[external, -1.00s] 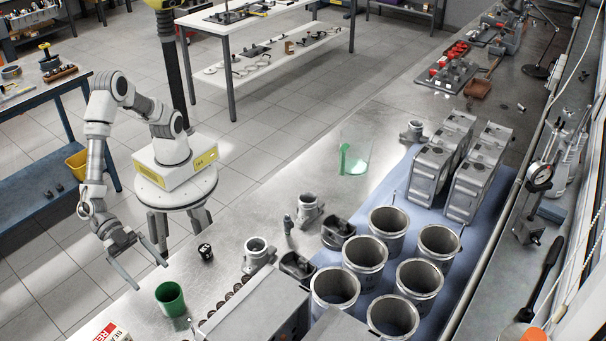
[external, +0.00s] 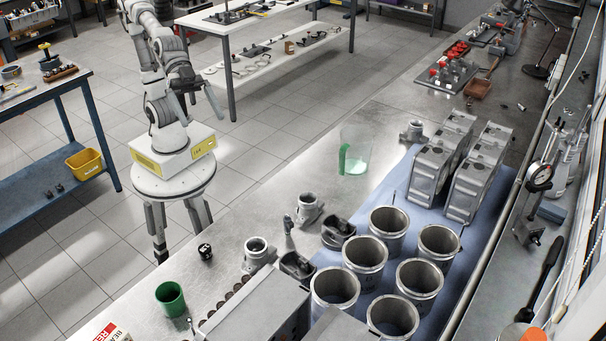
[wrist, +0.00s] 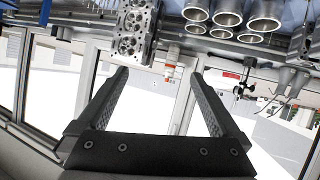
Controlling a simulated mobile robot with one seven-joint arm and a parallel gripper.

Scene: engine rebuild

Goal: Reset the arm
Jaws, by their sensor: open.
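My arm is folded up over its base beside the metal workbench (external: 250,215) in the external view. My gripper (external: 203,118) is raised there, clear of the bench, with its fingers apart and nothing between them. In the wrist view my gripper (wrist: 160,75) shows two dark fingers spread wide and empty. Past them the view is tilted, with a cylinder head (wrist: 136,30), several cylinder liners and bright windows.
A green cup (external: 170,299), a small black part (external: 205,252) and a clear jug (external: 355,157) stand on the bench. Several cylinder liners (external: 364,254) stand on a blue mat. A blue side table (external: 60,180) holds a yellow bin (external: 84,162). Floor around my base is open.

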